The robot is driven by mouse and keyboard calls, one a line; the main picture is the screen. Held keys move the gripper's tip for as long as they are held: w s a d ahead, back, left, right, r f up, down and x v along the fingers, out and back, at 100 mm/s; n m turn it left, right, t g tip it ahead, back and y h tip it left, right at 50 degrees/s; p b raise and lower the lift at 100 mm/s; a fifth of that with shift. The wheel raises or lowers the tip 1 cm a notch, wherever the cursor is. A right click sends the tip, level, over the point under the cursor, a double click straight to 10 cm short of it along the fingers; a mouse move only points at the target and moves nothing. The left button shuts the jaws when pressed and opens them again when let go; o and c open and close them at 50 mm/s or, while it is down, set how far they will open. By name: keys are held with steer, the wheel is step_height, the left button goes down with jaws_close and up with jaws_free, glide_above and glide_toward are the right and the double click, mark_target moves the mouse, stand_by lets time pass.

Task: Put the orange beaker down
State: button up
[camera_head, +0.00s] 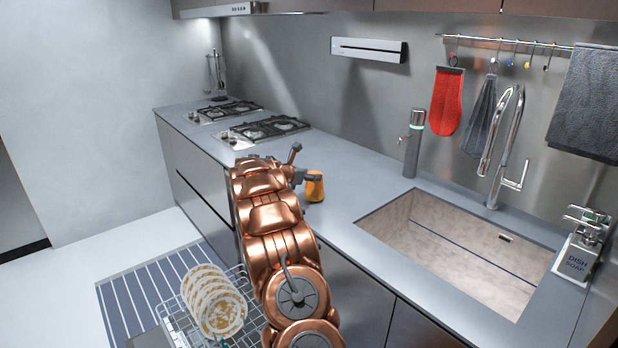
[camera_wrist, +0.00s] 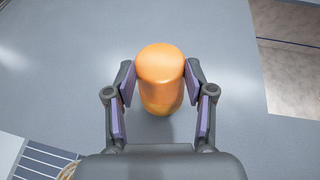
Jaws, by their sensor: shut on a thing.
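The orange beaker (camera_head: 315,188) is at the grey countertop (camera_head: 360,182), left of the sink. In the wrist view the beaker (camera_wrist: 160,75) is between the two purple-padded fingers of my gripper (camera_wrist: 160,82). My gripper (camera_head: 302,177) is shut on it from the left in the head view. The beaker looks upright. I cannot tell for sure whether its base touches the counter.
The sink (camera_head: 450,250) lies to the right, with a tall tap (camera_head: 499,150) behind it. A grey dispenser (camera_head: 413,145) stands behind the beaker. Gas hobs (camera_head: 265,128) are at the far left. A dish rack with plates (camera_head: 213,300) is below the counter. Counter around the beaker is clear.

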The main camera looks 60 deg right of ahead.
steer(key=shift+f, duration=0.55)
steer(key=shift+f, duration=0.15)
steer(key=o, duration=1.1)
steer(key=shift+o, duration=0.2)
steer(key=shift+r, duration=0.2)
steer(key=b+v, duration=0.3)
steer(key=v, duration=0.9)
steer(key=shift+a, duration=0.1)
